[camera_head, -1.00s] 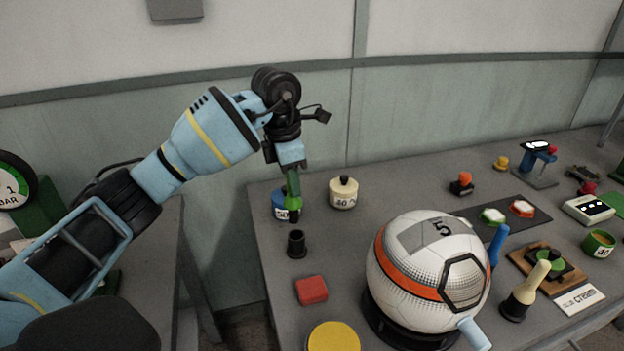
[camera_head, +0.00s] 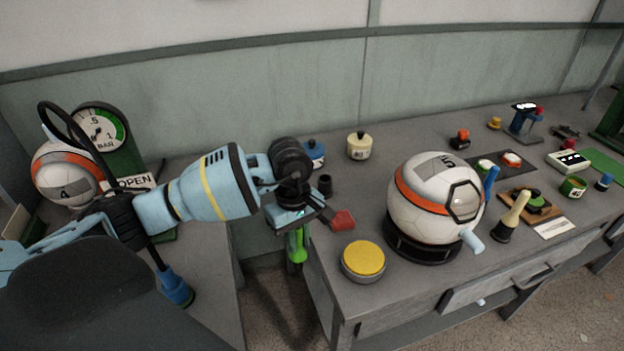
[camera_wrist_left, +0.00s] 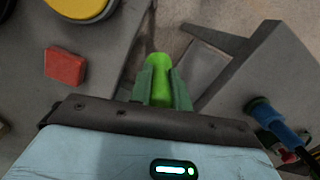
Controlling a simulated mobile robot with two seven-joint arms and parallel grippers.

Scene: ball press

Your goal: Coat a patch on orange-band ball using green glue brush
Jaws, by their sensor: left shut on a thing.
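My left gripper (camera_head: 297,236) is shut on the green glue brush (camera_head: 298,252), with its fingers around the brush's handle. The brush hangs down beside the left edge of the right bench. In the left wrist view the brush (camera_wrist_left: 161,68) shows as a bright green end between the two fingers; its tip is hidden. The orange-band ball (camera_head: 418,216), white with a grey patch marked 5 and a black-outlined hexagon, rests on a black ring stand (camera_head: 424,252) on the right bench. The gripper is left of the ball and well apart from it. My right gripper is out of view.
A yellow-topped round tin (camera_head: 363,257), a red block (camera_head: 342,220) and an empty black cup (camera_head: 325,186) stand between gripper and ball. Blue (camera_head: 314,155) and cream (camera_head: 359,147) pots stand behind. Another orange-banded ball (camera_head: 67,177), marked 4, sits at left. A floor gap separates the benches.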

